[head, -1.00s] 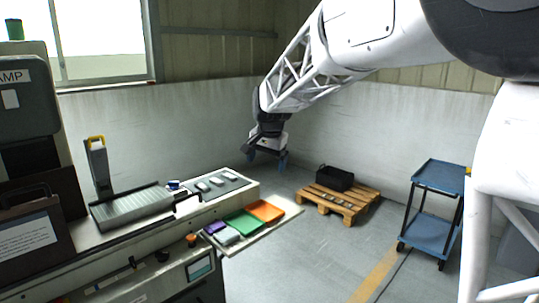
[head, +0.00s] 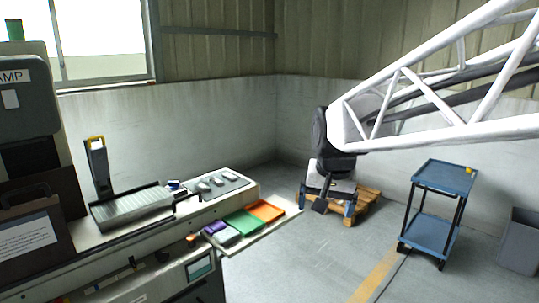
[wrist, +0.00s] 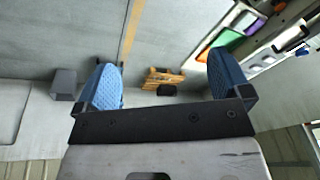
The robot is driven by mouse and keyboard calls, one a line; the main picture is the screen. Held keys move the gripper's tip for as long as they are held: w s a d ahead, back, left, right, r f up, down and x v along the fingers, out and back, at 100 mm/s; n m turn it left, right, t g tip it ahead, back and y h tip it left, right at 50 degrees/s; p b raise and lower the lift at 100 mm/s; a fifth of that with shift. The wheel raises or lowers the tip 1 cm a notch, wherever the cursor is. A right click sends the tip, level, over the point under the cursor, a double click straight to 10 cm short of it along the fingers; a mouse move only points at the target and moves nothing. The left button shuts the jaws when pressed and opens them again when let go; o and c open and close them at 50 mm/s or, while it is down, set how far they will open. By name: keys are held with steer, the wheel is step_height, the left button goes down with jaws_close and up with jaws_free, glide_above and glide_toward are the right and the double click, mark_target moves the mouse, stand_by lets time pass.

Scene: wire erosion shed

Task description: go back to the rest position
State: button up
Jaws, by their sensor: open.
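My gripper (head: 334,203) hangs at the end of my arm, in front of the pallet at the back of the room in the head view. In the wrist view its two blue fingers (wrist: 165,85) stand wide apart with nothing between them but the distant floor and pallet. It holds nothing and appears to touch nothing.
The wooden pallet (head: 370,196) is partly hidden behind my gripper. A blue two-shelf cart (head: 445,176) stands to its right, a grey bin (head: 520,242) at the far right. The bench at left carries green (head: 246,222) and orange (head: 266,210) trays. Open floor lies between.

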steer(key=s+d+f, duration=0.2)
steer(key=s+f, duration=0.1)
steer(key=s, duration=0.4)
steer(key=s+d+f+n, duration=0.1)
steer(key=s+d+f, duration=0.1)
steer(key=s, duration=0.5)
steer(key=s+d+f+n, duration=0.1)
steer(key=s+d+f, duration=0.1)
steer(key=s+f, duration=0.2)
steer(key=s, duration=0.3)
steer(key=shift+s+d+h, duration=0.15)
steer(key=shift+s+h, duration=0.15)
steer(key=shift+c, duration=0.2)
stand_by(1.0)
